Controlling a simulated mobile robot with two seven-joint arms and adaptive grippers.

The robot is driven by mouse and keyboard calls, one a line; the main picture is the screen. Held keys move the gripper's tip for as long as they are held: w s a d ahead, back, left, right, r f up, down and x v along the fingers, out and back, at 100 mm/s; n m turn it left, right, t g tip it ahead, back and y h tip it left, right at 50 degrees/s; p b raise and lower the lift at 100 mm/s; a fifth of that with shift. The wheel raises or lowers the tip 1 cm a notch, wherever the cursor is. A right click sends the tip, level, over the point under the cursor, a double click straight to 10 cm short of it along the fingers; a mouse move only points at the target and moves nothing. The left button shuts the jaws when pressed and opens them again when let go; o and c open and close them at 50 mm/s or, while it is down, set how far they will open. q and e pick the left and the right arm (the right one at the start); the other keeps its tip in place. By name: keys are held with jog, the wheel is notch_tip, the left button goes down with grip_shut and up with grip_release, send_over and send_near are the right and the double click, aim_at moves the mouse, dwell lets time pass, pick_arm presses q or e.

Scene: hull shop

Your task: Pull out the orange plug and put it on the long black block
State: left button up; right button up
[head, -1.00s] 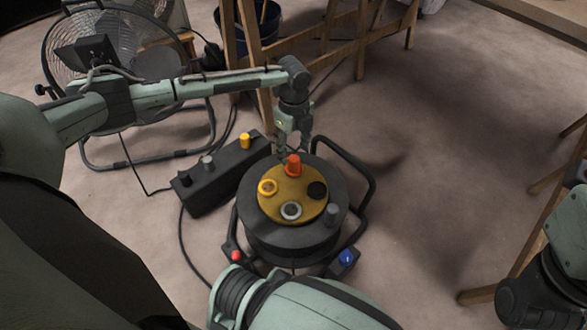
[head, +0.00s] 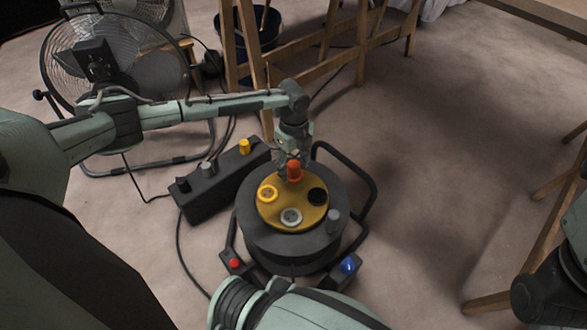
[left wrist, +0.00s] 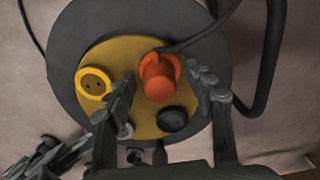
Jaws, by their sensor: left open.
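The orange plug (head: 294,172) stands in the far part of the yellow disc (head: 267,212) on top of the black reel (head: 265,240). In the left wrist view the plug (left wrist: 160,80) is between the parted fingers of my left gripper (left wrist: 165,92), with a gap on each side. The long black block (head: 188,205) lies on the floor left of the reel. A jointed dark part at the lower left of the left wrist view may be my right gripper (left wrist: 50,158); its fingers are unclear.
The block bears a yellow knob (head: 245,146), a grey one (head: 207,168) and a black one (head: 183,184). The disc also has a yellow ring socket (head: 268,193), a grey one (head: 291,217) and a black one (head: 317,195). A fan (head: 85,75) and wooden trestle (head: 310,72) stand behind.

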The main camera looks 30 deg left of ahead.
pick_arm(q)
jog(key=shift+p, duration=0.45)
dwell(0.7)
jog(key=shift+p, duration=0.4)
jog(key=shift+c, duration=0.3)
grip_shut()
